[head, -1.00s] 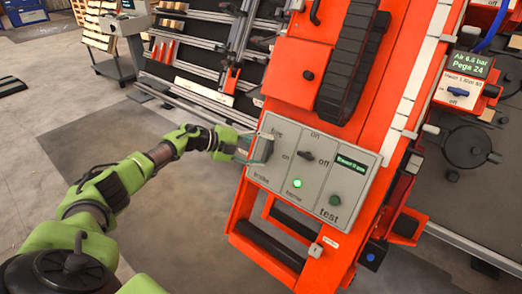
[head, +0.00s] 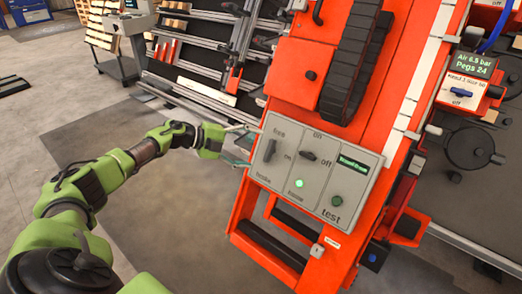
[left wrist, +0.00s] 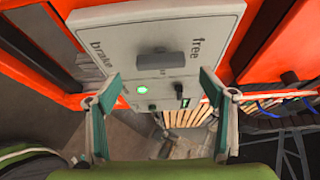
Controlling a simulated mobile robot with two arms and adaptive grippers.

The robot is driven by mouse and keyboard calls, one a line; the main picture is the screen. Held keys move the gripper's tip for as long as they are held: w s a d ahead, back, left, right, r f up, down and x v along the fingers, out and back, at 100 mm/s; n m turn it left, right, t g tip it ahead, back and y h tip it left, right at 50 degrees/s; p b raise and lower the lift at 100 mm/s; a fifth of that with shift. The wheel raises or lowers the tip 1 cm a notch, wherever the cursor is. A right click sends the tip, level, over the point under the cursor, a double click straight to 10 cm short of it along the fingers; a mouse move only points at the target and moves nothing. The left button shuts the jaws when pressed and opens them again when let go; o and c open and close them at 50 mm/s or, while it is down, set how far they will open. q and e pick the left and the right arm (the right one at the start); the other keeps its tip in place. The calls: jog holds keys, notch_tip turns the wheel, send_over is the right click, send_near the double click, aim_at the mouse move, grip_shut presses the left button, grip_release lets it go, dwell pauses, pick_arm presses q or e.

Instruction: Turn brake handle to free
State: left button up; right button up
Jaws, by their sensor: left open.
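The brake handle (head: 270,150) is a dark bar on the left part of the grey control panel (head: 318,180). "Free" is printed above it and "brake" below. The bar stands nearly upright between the two words, its top leaning slightly right. In the left wrist view the handle (left wrist: 163,60) lies level between "brake" on the left and "free" on the right; I cannot tell which end is its pointer. My left gripper (head: 238,147) is open and empty, just left of the panel, apart from the handle. Its spread fingers (left wrist: 158,78) show on either side in the wrist view. My right gripper is out of view.
The panel also carries a dark on-knob (head: 308,156), a lit green lamp (head: 299,183), a small display (head: 352,166) and a green test button (head: 336,201). The orange gantry frame (head: 392,60) surrounds it. The floor (head: 170,220) left of the panel is clear.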

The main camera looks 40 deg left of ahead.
pick_arm(q)
jog(key=v, duration=0.7)
dwell(0.4)
